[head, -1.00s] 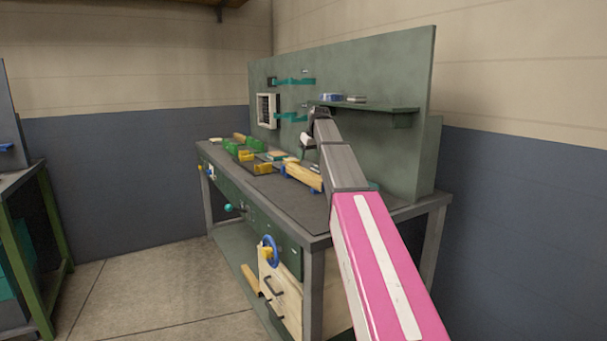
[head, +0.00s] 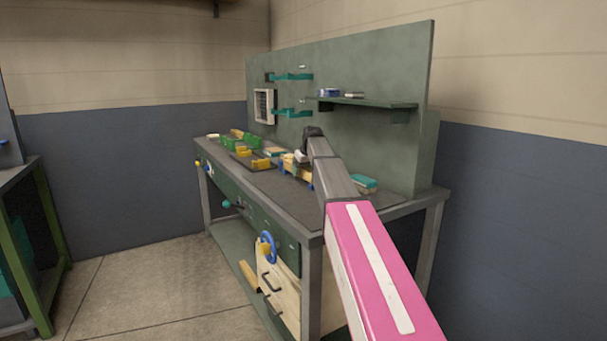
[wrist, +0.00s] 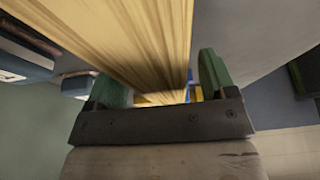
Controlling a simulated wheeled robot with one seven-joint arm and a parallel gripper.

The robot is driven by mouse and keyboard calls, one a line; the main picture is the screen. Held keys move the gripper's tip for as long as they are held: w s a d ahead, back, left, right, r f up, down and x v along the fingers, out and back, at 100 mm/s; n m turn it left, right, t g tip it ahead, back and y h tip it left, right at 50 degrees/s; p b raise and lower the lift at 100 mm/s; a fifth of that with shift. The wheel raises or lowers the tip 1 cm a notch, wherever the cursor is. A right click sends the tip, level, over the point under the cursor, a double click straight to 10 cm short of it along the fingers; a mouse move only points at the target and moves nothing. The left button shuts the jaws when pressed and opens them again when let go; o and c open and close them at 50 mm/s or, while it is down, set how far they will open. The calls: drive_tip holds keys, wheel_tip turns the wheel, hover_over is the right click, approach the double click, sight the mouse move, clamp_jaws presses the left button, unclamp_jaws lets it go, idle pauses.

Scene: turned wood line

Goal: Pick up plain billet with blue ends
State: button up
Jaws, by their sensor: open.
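A pale wooden billet (head: 291,167) lies on the workbench in the head view, partly hidden behind my arm. Blue shows by both its ends. In the wrist view a long pale wooden piece (wrist: 125,40), seemingly this billet, fills the upper middle, very close to the camera. My gripper (wrist: 161,85) is open, with one green finger on each side of the wood in the picture. I cannot tell whether the fingers touch it. In the head view the fingers are hidden around the billet and my arm.
The bench top (head: 285,200) has free room in front of the billet. Yellow blocks (head: 260,164) and green pieces (head: 227,142) stand farther left. A teal-topped block (head: 365,182) lies right of my arm. A shelf (head: 370,102) juts from the back panel above.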

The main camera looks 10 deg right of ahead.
drive_tip(key=shift+w+f, duration=0.1)
drive_tip(key=shift+f, duration=0.2)
drive_tip(key=c, duration=1.3)
drive_tip(key=shift+r, duration=0.1)
